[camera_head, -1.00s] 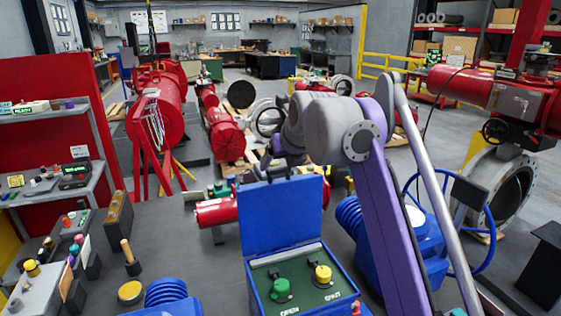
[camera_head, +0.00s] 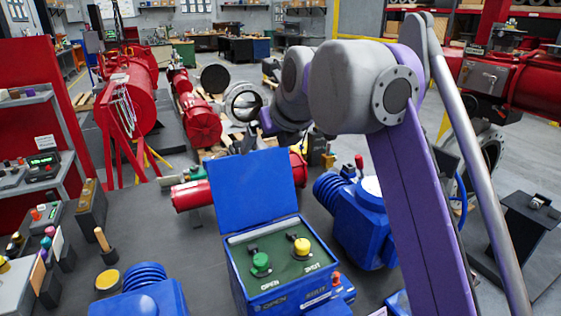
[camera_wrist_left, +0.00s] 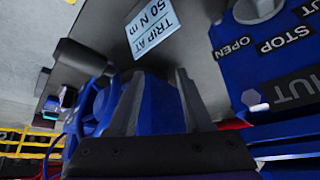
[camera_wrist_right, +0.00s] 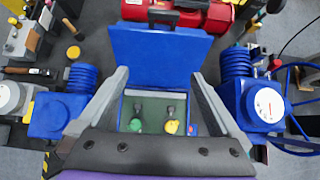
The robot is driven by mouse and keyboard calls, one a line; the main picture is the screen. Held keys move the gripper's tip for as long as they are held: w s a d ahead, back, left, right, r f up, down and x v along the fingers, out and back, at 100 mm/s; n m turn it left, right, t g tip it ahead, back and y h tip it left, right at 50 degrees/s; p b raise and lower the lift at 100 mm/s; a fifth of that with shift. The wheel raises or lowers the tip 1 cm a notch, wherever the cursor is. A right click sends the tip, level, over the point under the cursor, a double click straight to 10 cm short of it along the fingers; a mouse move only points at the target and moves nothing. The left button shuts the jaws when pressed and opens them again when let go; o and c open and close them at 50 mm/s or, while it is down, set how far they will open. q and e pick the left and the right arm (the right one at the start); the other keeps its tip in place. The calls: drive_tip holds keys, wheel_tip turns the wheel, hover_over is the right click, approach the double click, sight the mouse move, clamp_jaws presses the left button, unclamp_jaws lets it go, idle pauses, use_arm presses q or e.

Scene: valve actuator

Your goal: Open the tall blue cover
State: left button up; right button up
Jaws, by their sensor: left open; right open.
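The tall blue cover (camera_head: 252,190) stands raised, roughly upright, at the back edge of a blue box (camera_head: 245,290). The box's green panel (camera_head: 283,264) is exposed, with a green knob (camera_head: 261,262) and a yellow knob (camera_head: 302,247). In the right wrist view the cover (camera_wrist_right: 160,55) shows beyond my open right gripper (camera_wrist_right: 160,85), whose fingers are empty. In the head view my right gripper (camera_head: 263,123) is small and partly hidden behind my arm, above the cover. My left gripper (camera_wrist_left: 160,100) is open in the left wrist view and outside the head view.
A blue actuator (camera_head: 362,222) stands right of the box and another (camera_head: 140,298) stands left. A red cylinder (camera_head: 192,196) lies behind the cover. The left wrist view shows a blue housing (camera_wrist_left: 268,60) with STOP and OPEN labels and a TRIP AT label (camera_wrist_left: 155,28) close to the left fingers.

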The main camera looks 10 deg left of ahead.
use_arm(q)
drive_tip(key=shift+s+f+b, duration=0.25)
drive_tip(key=shift+f, duration=0.25)
drive_tip(key=shift+s+f+b, duration=0.2)
drive_tip(key=shift+f, duration=0.3)
drive_tip(key=shift+w+f, duration=0.1)
use_arm(e)
drive_tip(key=s+d, duration=0.3)
drive_tip(key=s, duration=0.1)
drive_tip(key=shift+s+d, duration=0.3)
drive_tip(key=shift+d, duration=0.05)
drive_tip(key=shift+c, duration=0.3)
